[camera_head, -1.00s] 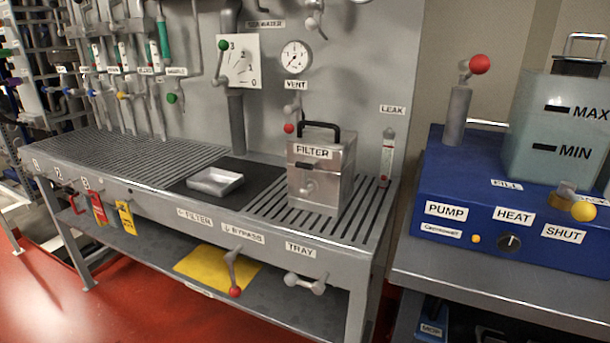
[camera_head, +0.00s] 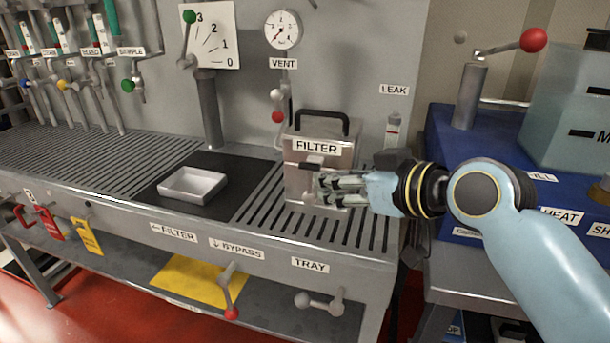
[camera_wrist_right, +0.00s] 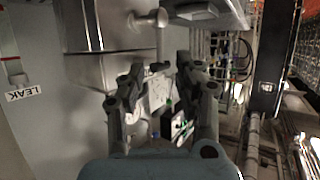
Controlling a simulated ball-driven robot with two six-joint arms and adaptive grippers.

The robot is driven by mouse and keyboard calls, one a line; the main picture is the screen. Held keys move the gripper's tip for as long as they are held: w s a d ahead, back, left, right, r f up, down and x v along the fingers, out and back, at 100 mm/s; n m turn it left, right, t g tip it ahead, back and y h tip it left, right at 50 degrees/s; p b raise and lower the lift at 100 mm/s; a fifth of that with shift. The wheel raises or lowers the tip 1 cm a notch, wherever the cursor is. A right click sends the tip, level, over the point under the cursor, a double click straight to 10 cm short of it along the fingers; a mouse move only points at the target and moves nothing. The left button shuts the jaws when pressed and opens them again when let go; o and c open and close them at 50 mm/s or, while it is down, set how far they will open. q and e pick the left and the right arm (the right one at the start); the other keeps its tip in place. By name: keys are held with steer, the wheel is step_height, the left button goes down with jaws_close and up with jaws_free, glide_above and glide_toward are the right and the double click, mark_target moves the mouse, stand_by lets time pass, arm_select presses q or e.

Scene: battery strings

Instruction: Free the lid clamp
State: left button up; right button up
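The filter housing (camera_head: 299,190) is a metal box with a FILTER label and a black handle (camera_head: 322,121) on its lid. It stands on the slotted bench top. A dark tab (camera_head: 312,163) sticks out of its front below the label; it may be the lid clamp. The tab also shows at the top of the right wrist view (camera_wrist_right: 197,12), with a silver knob (camera_wrist_right: 148,19) beside it. My right gripper (camera_head: 322,190) is in front of the housing, just below the tab, and hides part of that face. Its fingers are apart and empty in the right wrist view (camera_wrist_right: 160,65). My left gripper is not in view.
A white tray (camera_head: 193,185) lies on a black mat left of the housing. A leak tube (camera_head: 393,132) is behind right. The blue pump unit (camera_head: 440,150) stands to the right. Levers (camera_head: 230,290) hang below the bench's front edge.

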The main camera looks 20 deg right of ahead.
mark_target(312, 178)
steer(key=x, duration=0.8)
steer(key=shift+s, duration=0.1)
steer(key=c, duration=0.4)
jaws_close()
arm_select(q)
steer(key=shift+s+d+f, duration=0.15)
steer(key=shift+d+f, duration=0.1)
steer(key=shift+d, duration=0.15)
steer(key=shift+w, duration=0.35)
arm_select(e)
steer(key=shift+r, duration=0.1)
